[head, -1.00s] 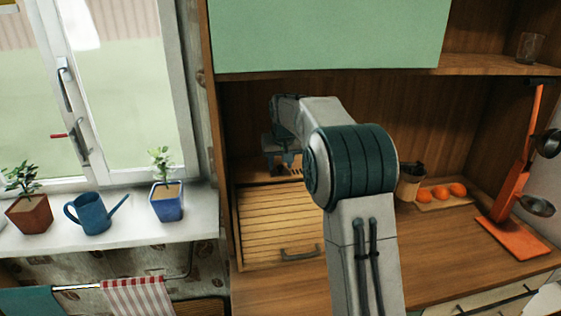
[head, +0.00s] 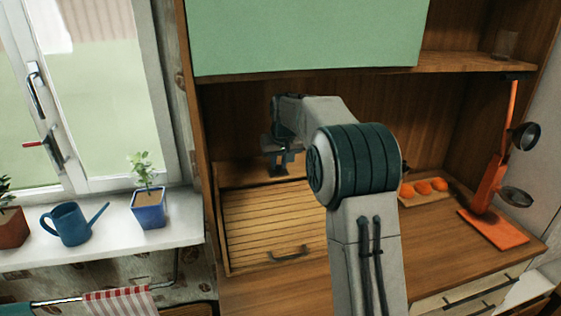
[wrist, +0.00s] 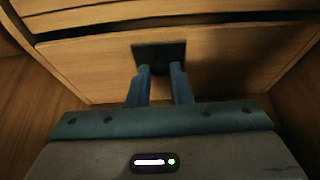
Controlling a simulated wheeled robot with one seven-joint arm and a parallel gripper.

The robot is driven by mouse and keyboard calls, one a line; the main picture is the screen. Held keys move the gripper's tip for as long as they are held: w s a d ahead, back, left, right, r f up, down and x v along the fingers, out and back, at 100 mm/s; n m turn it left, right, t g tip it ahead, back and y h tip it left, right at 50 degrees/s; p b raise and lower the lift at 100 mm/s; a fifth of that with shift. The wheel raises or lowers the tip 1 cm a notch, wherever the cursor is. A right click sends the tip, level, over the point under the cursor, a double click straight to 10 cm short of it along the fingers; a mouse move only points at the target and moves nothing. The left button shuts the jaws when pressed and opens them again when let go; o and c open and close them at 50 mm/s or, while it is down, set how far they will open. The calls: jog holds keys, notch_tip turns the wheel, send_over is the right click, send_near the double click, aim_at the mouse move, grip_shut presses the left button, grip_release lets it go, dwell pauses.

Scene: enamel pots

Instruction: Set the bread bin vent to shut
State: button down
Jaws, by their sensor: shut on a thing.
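The bread bin (head: 270,222) has a slatted wooden front with a dark handle and stands at the left of the wooden counter. In the wrist view its wooden top (wrist: 103,62) carries a dark square plate (wrist: 146,50), which looks like the vent. My gripper (head: 281,172) reaches down to the top of the bin. In the wrist view my gripper's blue fingers (wrist: 160,69) are close together at the plate, shut on a small dark part there, likely the vent's knob. The fingers hide most of that part, so its setting cannot be told.
A green cabinet panel (head: 305,35) and a shelf (head: 450,67) hang above. Oranges on a board (head: 424,188) and an orange stand (head: 490,205) are at the right. A blue watering can (head: 70,225) and a potted plant (head: 148,207) stand on the windowsill.

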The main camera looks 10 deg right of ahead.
jog(key=shift+d, duration=0.2)
jog(key=c, duration=1.3)
grip_release()
jog(key=shift+d, duration=0.15)
jog(key=shift+a, duration=0.2)
jog(key=shift+r, duration=0.25)
jog(key=b+v, duration=0.1)
jog(key=v, duration=0.1)
jog(key=shift+s+d+r, duration=0.15)
jog(key=shift+s+r, duration=0.05)
jog(key=shift+r, duration=0.15)
jog(key=s+b, duration=0.3)
jog(key=s, duration=0.9)
jog(key=shift+d, duration=0.4)
jog(key=shift+f, duration=0.15)
